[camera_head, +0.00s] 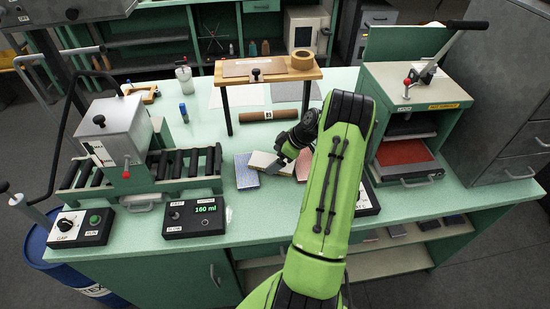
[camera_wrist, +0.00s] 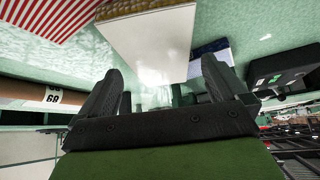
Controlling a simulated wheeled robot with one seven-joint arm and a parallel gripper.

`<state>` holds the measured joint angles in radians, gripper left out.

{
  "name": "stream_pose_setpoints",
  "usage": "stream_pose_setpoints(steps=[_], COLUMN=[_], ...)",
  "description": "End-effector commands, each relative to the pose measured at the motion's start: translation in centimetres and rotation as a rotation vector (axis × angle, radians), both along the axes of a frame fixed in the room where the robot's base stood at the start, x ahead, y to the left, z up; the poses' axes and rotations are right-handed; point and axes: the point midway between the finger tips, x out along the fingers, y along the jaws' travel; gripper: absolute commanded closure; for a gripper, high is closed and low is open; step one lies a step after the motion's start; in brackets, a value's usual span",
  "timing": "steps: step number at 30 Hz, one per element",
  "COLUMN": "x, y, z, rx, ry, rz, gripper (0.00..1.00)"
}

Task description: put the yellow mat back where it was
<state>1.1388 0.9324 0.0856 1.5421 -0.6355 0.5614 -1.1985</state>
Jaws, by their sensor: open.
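No strongly yellow mat shows. The nearest in colour is a cream mat (camera_head: 268,163) with a tan edge, lying on the green bench between a blue mat (camera_head: 246,171) and a red striped mat (camera_head: 303,165). In the wrist view the cream mat (camera_wrist: 152,42) looks pale and glossy, just beyond my fingertips, with the blue mat (camera_wrist: 212,60) and red striped mat (camera_wrist: 50,17) on either side. My gripper (camera_head: 284,158) is open and low over the cream mat's right part, with nothing held. I cannot tell whether the fingers touch it.
A brown roll (camera_head: 270,115) lies under a wooden-topped stand (camera_head: 267,72) behind the mats. A press (camera_head: 404,115) with a red sheet stands right, a roller machine (camera_head: 122,135) left. A control box (camera_head: 194,216) reading 160 ml sits front left. Several mats lie on the shelf below.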

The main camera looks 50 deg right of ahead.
Motion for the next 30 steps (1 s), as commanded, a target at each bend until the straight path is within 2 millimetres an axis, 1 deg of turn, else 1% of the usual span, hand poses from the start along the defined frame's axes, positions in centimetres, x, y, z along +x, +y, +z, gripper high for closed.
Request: stream_pose_setpoints(steps=[1,3,6,9,12,15,18,20,22,23,24,26,27,29,30], x=[-0.8,-1.9,-3.3,-4.4,-5.1,-5.4,-5.5,-5.1,-3.9,-3.2,-2.3,-1.3,-1.0,-1.1,-1.5], y=[-0.7,-1.2,-1.9,-2.4,-2.7,-2.8,-2.8,-2.3,-0.5,0.8,2.9,6.8,9.4,13.2,15.7], z=[1.3,3.0,5.3,7.1,8.3,8.8,8.9,9.4,11.0,12.0,13.5,16.0,17.5,19.6,20.8], rx=[-0.007,-0.006,-0.006,-0.006,-0.003,-0.002,-0.002,-0.005,-0.013,-0.019,-0.029,-0.045,-0.057,-0.076,-0.087], ry=[0.001,0.000,0.000,0.000,0.001,0.001,0.001,0.008,0.035,0.053,0.082,0.125,0.151,0.179,0.194], rz=[-0.007,-0.008,-0.007,-0.005,-0.004,-0.003,-0.002,0.001,0.000,-0.003,-0.012,-0.035,-0.057,-0.091,-0.117], gripper=[0.01,0.01,0.01,0.01,0.01,0.01,0.01,0.01,0.01,0.01,0.01,0.01,0.01,0.01,0.01])
